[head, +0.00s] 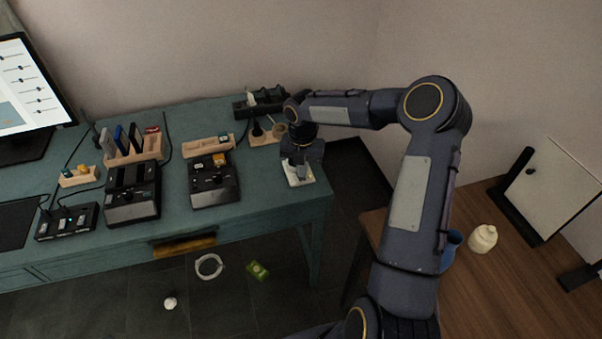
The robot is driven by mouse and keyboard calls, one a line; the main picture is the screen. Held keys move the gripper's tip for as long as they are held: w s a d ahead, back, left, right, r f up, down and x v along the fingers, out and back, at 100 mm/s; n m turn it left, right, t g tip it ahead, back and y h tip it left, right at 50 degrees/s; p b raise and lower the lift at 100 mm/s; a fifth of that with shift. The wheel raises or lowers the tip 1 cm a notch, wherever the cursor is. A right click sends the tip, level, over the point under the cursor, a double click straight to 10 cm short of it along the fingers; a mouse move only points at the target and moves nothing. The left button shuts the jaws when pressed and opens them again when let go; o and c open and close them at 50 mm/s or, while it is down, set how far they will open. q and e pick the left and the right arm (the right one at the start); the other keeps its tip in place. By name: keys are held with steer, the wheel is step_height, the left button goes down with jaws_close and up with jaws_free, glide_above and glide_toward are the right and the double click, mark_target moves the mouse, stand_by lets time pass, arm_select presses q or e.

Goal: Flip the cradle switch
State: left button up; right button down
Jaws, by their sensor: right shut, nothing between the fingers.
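My right arm reaches in from the lower right. Its gripper (301,170) is shut and empty, pointing down at the right end of the teal desk (262,198). Directly below it is a small pale plate (297,181), partly hidden by the gripper; whether the fingers touch it I cannot tell. A switch on the plate cannot be made out, and I cannot tell which item is the cradle. My left gripper is not in view.
Other black devices (132,205) (68,222), wooden holders (208,144) and a monitor (28,90) fill the desk's left and back. A dark rack (243,108) stands behind the gripper. A wooden table (500,290) with a cream jar (482,239) is at right.

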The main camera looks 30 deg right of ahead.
step_height(320, 180, up, 6)
steer(key=p, duration=0.5)
steer(key=shift+r, duration=0.2)
steer(key=s+a+r+m+t, duration=0.1)
steer(key=s+a+r+m, duration=0.1)
steer(key=s+r+m, duration=0.55)
steer(key=s+a+r+m+t, duration=0.1)
steer(key=s+a+r+m, duration=0.2)
steer(key=s+r+m, duration=0.45)
steer(key=s+a+m+t+y, duration=0.1)
steer(key=s+a+m+y, duration=0.1)
steer(key=s+m, duration=0.5)
steer(key=s+a+m+t+y, duration=0.1)
steer(key=s+a+m+t, duration=0.1)
steer(key=s+a+m, duration=0.2)
steer(key=s+m, duration=0.3)
steer(key=shift+a+f+t+y, duration=0.3)
steer(key=shift+y, duration=0.1)
